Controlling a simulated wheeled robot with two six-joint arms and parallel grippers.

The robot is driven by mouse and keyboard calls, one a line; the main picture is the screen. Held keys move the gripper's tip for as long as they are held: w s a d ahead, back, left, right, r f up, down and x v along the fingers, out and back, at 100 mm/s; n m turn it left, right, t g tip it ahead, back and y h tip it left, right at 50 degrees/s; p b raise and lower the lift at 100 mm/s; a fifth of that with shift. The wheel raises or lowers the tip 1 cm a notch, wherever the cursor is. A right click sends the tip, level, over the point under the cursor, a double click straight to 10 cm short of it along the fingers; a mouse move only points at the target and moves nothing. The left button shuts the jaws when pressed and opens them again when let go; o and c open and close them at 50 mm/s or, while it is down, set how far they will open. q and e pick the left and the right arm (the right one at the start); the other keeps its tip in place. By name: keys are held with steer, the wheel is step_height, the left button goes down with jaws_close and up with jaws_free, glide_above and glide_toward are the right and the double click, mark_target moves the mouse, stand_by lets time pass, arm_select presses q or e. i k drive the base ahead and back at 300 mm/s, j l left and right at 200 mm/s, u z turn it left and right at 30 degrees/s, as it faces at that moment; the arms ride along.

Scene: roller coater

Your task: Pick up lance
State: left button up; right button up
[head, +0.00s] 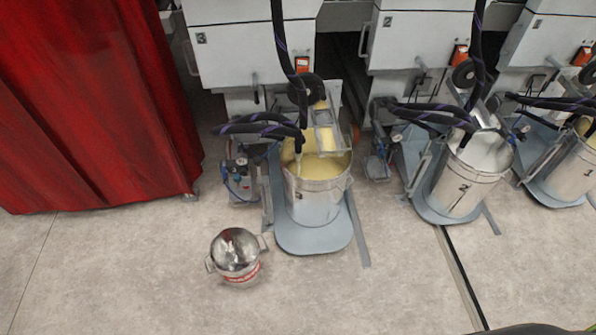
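A large metal bucket (318,200) holds yellowish liquid and stands on a grey-blue base plate at the middle. A thin, light-coloured tube at the end of black hoses reaches down into this bucket; it looks like the lance (299,158), though its lower end is hidden. A metal bracket (325,132) stands over the bucket's rim beside it. Neither of my grippers shows in the head view.
A small lidded pot (237,254) stands on the floor in front of the bucket. Buckets with hoses (466,178) stand to the right. A red curtain (90,100) fills the left. White machines (250,45) line the back. The front floor is mostly clear.

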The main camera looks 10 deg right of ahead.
mark_target(298, 151)
steer(key=i+l+u, duration=0.1)
steer(key=l+u, duration=0.15)
steer(key=u, duration=0.25)
steer(key=l+u, duration=0.3)
steer(key=u, duration=0.2)
steer(key=l+u, duration=0.3)
steer(key=u, duration=0.15)
steer(key=i, duration=0.05)
